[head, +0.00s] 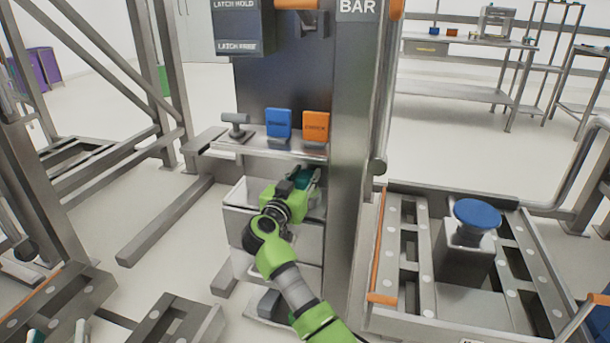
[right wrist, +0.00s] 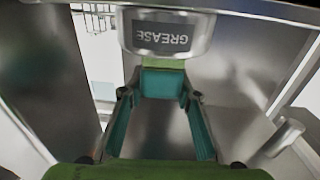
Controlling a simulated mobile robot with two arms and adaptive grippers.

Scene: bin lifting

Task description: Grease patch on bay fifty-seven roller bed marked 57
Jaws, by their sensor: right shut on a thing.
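My right gripper (head: 305,182) reaches in under the small shelf of the central post in the head view. In the right wrist view, its teal fingers (right wrist: 160,110) point towards a metal thing labelled GREASE (right wrist: 165,35), shown upside down. A green and teal part lies below the label, between the fingertips, and the gripper is shut on it. My left gripper (head: 58,333) shows at the bottom left edge, its teal fingers apart and partly cut off. A roller bed (head: 424,270) stands on the right. I cannot read a 57 or see a grease patch on it.
The shelf (head: 225,144) holds a blue block (head: 278,123), an orange block (head: 316,125) and a grey handle (head: 236,124). A blue disc (head: 477,213) on a post stands amid the roller bed. Steel frames crowd the left. A workbench (head: 455,92) stands behind.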

